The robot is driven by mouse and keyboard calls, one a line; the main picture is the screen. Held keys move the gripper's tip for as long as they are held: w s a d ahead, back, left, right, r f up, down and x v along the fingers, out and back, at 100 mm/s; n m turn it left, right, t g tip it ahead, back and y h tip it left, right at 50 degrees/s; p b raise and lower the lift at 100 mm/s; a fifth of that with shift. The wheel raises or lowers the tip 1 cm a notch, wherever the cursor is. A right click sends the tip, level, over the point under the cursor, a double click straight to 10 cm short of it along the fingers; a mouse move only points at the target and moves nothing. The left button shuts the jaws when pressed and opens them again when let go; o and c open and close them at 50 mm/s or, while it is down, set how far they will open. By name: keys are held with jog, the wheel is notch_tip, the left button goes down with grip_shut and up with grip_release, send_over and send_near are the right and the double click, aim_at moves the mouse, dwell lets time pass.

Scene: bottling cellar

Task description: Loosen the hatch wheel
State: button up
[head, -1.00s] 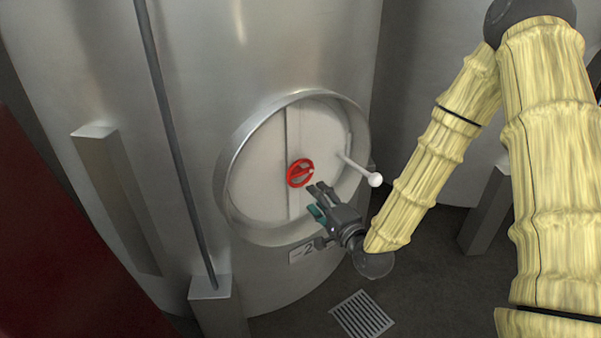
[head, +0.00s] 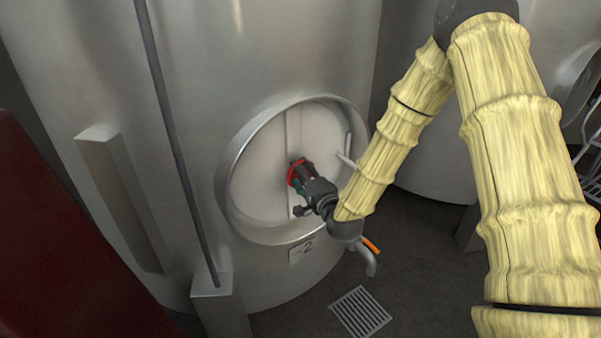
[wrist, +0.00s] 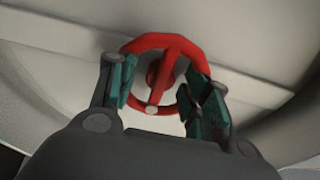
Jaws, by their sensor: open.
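The red hatch wheel (wrist: 163,42) is a small ring with one bar across it and a pale knob at the lower rim in the wrist view. In the head view the wheel (head: 292,176) sits on the pale round hatch (head: 258,180) of a steel tank, partly hidden by my gripper. My gripper (head: 299,171) is at the wheel. In the wrist view its open jaws (wrist: 165,90) have green pads on the left and right sides of the wheel. I cannot tell whether the pads touch the rim.
A raised steel rim (head: 226,180) surrounds the hatch. A handle rod (head: 346,160) stands out at its right, close to my arm. A tap with an orange lever (head: 371,245) is below right. A floor drain (head: 361,312) lies in front. A dark red surface (head: 50,240) is at left.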

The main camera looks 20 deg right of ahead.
jog(key=shift+w, duration=0.1)
jog(key=shift+c, duration=0.5)
jog(key=c, duration=0.9)
jog(key=shift+c, duration=0.2)
